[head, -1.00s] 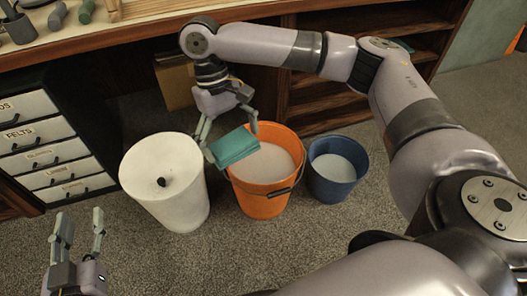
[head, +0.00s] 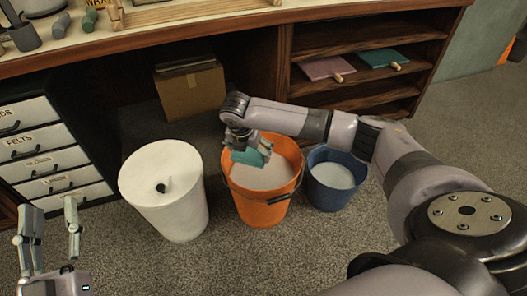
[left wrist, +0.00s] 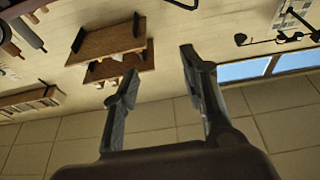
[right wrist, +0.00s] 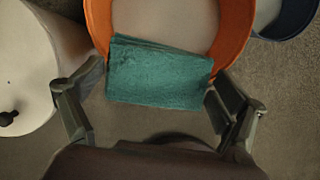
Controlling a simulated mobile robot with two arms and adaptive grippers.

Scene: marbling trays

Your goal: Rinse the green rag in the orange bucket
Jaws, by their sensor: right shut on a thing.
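The orange bucket (head: 262,212) stands on the carpet, filled with pale greyish liquid; its rim also shows in the right wrist view (right wrist: 234,35). My right gripper (head: 250,152) is over the bucket's mouth, shut on the green rag (head: 257,158). The folded teal-green rag (right wrist: 158,72) spans between the fingers in the right wrist view, over the near part of the bucket's opening. How far it is above the liquid I cannot tell. My left gripper (head: 52,235) is open and empty at the lower left, fingers pointing up; its fingers (left wrist: 155,90) are apart in the left wrist view.
A white lidded bin (head: 165,205) stands close left of the bucket, a blue bucket (head: 328,187) with pale liquid close right. Behind are a cardboard box (head: 190,92), a drawer unit (head: 42,150) and shelves with paddles (head: 328,68). The carpet in front is clear.

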